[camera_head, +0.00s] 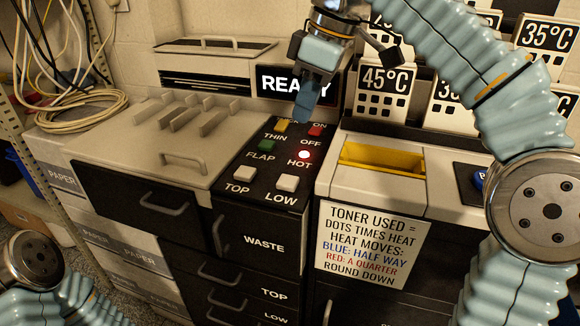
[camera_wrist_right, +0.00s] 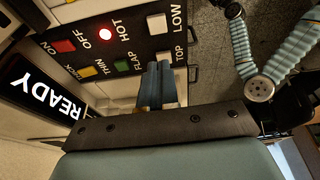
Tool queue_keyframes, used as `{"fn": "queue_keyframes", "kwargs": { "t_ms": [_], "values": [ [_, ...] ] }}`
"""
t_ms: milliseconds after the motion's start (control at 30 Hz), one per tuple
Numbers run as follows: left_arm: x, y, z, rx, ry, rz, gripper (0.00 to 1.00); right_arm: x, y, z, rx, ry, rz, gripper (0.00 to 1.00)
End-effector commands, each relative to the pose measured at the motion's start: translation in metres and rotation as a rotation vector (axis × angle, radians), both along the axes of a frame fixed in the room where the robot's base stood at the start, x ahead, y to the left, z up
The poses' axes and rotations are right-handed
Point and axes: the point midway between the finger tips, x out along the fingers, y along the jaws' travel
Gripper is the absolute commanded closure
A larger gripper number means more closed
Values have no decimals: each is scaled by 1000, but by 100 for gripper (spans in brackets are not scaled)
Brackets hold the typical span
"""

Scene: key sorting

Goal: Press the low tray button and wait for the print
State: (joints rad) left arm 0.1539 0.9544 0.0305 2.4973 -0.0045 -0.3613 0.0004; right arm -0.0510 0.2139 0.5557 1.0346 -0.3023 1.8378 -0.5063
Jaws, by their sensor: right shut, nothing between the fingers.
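The low tray button (camera_head: 288,182) is a white square key above the word LOW on the black control panel; it also shows in the right wrist view (camera_wrist_right: 156,23). The similar TOP button (camera_head: 247,173) is to its left. My right gripper (camera_head: 303,110) is shut and empty, pointing down above the panel's back part near the switches, apart from the LOW button. Its blue fingers (camera_wrist_right: 155,72) show together in the wrist view. The display (camera_head: 290,84) reads READY, partly hidden by the gripper. My left gripper's jaws cannot be made out.
A red light (camera_head: 304,154) glows by HOT. Yellow (camera_head: 280,126), red (camera_head: 316,130) and green (camera_head: 266,146) switches are close to the gripper. A yellow-lined bin (camera_head: 382,158) and a toner notice (camera_head: 372,240) are on the right. Drawers marked WASTE, TOP and LOW are below.

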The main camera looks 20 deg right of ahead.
Motion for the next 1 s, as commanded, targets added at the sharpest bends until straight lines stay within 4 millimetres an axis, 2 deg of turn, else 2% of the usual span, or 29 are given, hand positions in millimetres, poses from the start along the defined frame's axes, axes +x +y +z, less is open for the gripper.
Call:
{"fn": "queue_keyframes", "kwargs": {
  "t_ms": [33,200,500,700,1000],
  "values": [
    [0,0,-8,1,1,1,100,1,1,-12,-1,2,0,100],
    [0,1,-24,2,0,4,100,6,9,-47,-2,3,-2,100],
    [2,6,-43,10,-4,13,100,14,20,-103,-1,2,-2,100],
    [3,8,-48,14,-5,17,100,14,20,-121,0,0,-2,100],
    [3,9,-48,14,-7,19,100,14,20,-125,1,1,-1,100]
  ]
}}
